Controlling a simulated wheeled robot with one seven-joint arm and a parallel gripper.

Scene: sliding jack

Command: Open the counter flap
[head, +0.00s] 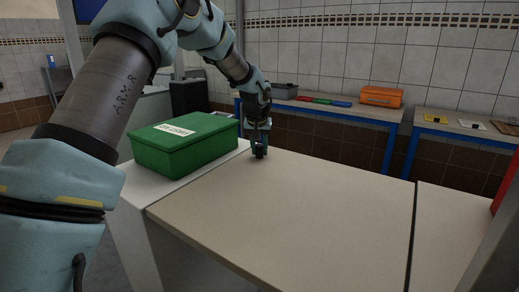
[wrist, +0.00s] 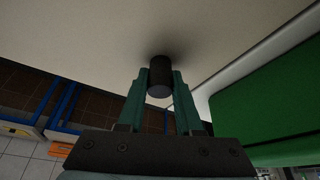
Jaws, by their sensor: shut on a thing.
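The counter flap (head: 310,205) is the broad beige panel in the middle of the head view, lying flat between a white counter section on the left and another section on the right. My gripper (head: 259,152) reaches down at the flap's far left corner. In the wrist view, my gripper's two green fingers (wrist: 160,90) are shut on a dark round knob (wrist: 160,78) that stands on the flap's surface. A dark seam shows along the flap's right side.
A green box (head: 185,145) with a white label stands on the left counter section, close to my gripper; it also shows in the wrist view (wrist: 270,95). A red thing (head: 505,185) is at the right edge. Blue-legged benches with an orange case (head: 381,97) stand behind. The flap's top is otherwise clear.

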